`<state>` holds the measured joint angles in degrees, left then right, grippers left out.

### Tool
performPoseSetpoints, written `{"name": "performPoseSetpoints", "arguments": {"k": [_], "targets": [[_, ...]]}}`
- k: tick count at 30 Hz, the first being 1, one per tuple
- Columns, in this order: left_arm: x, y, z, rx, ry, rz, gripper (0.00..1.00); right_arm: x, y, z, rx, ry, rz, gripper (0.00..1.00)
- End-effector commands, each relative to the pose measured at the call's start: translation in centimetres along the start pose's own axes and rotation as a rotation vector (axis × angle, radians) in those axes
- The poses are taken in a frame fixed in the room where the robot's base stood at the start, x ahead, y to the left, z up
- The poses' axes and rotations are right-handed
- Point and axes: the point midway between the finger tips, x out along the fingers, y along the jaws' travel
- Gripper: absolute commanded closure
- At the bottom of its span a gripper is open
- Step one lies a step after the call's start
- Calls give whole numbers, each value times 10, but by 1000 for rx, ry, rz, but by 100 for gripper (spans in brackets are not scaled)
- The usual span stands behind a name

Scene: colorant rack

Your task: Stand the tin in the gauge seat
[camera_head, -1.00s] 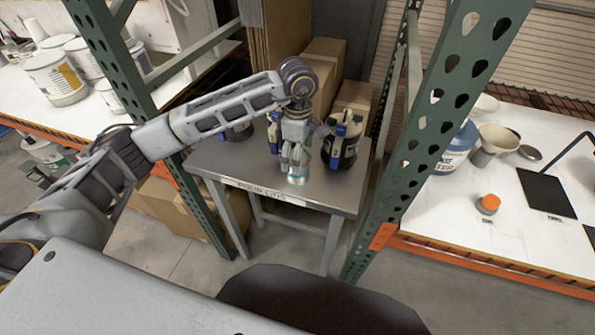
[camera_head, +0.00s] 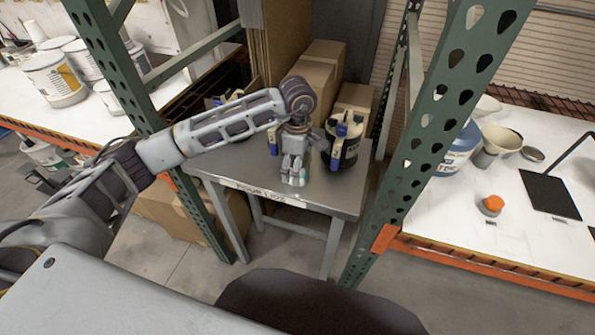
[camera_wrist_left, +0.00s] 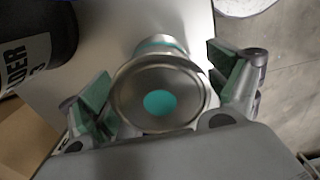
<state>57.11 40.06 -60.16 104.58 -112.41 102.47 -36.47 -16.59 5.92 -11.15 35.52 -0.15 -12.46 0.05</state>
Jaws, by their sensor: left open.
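The tin (camera_wrist_left: 165,78) is a small round metal can, seen from above with a teal dot on its lid and a teal band on its side. It stands on the grey steel table (camera_head: 335,195). My left gripper (camera_head: 294,178) is low over the tabletop near its front edge and hides most of the tin in the head view. In the left wrist view the open fingers of the gripper (camera_wrist_left: 160,88) are on either side of the tin, with gaps visible. I cannot make out the gauge seat. My right gripper is not in view.
A dark labelled container (camera_head: 342,150) with blue clips stands right of the gripper. Cardboard boxes (camera_head: 318,75) are behind. A green perforated post (camera_head: 432,130) stands between this table and the right bench (camera_head: 470,245), which holds an orange-capped item (camera_head: 492,204) and a black pad (camera_head: 548,195).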

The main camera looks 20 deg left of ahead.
Motion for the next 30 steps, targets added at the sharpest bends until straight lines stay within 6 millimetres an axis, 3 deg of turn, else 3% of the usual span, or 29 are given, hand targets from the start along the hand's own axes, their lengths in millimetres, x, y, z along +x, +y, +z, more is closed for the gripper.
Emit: {"name": "performPoseSetpoints", "arguments": {"k": [6, 14, 21, 30], "targets": [[16, 0, 0, 0, 1, 1, 10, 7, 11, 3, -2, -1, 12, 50], [16, 0, 0, 0, 0, 1, 10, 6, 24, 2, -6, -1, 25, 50], [16, 0, 0, 0, 0, 1, 12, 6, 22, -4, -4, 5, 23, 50], [16, 0, 0, 0, 0, 1, 50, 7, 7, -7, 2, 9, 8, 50]]}}
